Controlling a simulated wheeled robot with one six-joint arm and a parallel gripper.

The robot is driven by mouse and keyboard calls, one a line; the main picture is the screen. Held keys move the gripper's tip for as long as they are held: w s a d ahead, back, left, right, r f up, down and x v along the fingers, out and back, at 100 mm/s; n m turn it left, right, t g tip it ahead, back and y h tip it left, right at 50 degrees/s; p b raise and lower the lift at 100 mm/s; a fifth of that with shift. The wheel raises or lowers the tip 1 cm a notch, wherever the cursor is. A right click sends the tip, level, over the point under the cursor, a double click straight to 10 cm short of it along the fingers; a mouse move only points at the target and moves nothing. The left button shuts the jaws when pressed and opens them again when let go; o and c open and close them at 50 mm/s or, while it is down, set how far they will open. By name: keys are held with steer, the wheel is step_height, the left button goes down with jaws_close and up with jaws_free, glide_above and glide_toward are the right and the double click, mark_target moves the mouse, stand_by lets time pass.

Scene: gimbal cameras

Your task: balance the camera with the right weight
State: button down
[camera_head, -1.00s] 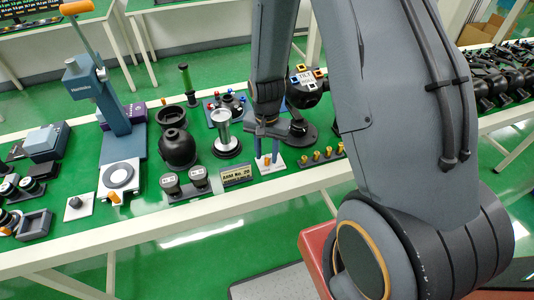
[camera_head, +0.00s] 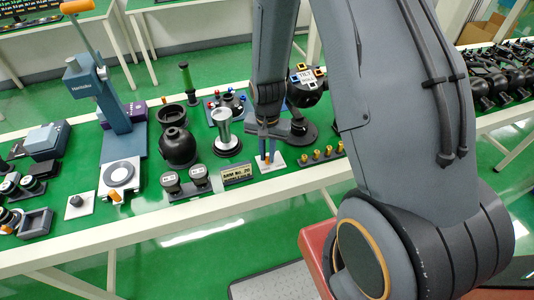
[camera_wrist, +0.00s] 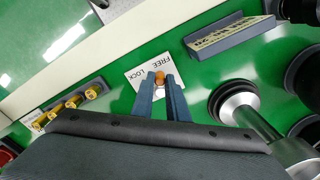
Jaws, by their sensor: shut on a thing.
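My gripper (camera_head: 267,157) points down at a white plate (camera_head: 276,166) near the bench's front edge. In the wrist view the plate (camera_wrist: 136,79) reads FREE and LOCK, and my fingertips (camera_wrist: 161,82) are shut on a small orange-tipped lever (camera_wrist: 160,76) on it. The black camera ball (camera_head: 302,92), with a TILT ROLL label and coloured squares, stands behind on a round black base (camera_head: 300,135), partly hidden by my arm. Several brass weights (camera_head: 327,154) stand in a row to the right of the plate; they also show in the wrist view (camera_wrist: 72,103).
A sign plate (camera_head: 237,174) stands left of the lever plate. A silver-topped post (camera_head: 224,130), a black ball housing (camera_head: 177,147) and a press (camera_head: 110,100) stand further left. Black devices (camera_head: 500,75) line the bench at right. Some green bench top is free along the front.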

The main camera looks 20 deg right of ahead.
steer(key=n, duration=0.1)
steer(key=d+n, duration=0.1)
steer(key=n, duration=0.3)
steer(key=shift+s+d, duration=0.1)
steer(key=shift+d, duration=0.25)
steer(key=shift+w+d+n, duration=0.1)
steer(key=shift+d+n, duration=0.15)
steer(key=shift+n, duration=0.7)
steer(key=shift+w+d+n, duration=0.1)
steer(key=shift+d+n, duration=0.2)
steer(key=shift+n, duration=0.7)
steer(key=shift+w+d+n, duration=0.1)
steer(key=shift+d+n, duration=0.15)
steer(key=shift+n, duration=0.7)
steer(key=c, duration=1.7)
jaws_free()
steer(key=shift+c, duration=0.2)
step_height(320, 180, up, 8)
steer(key=b, duration=0.2)
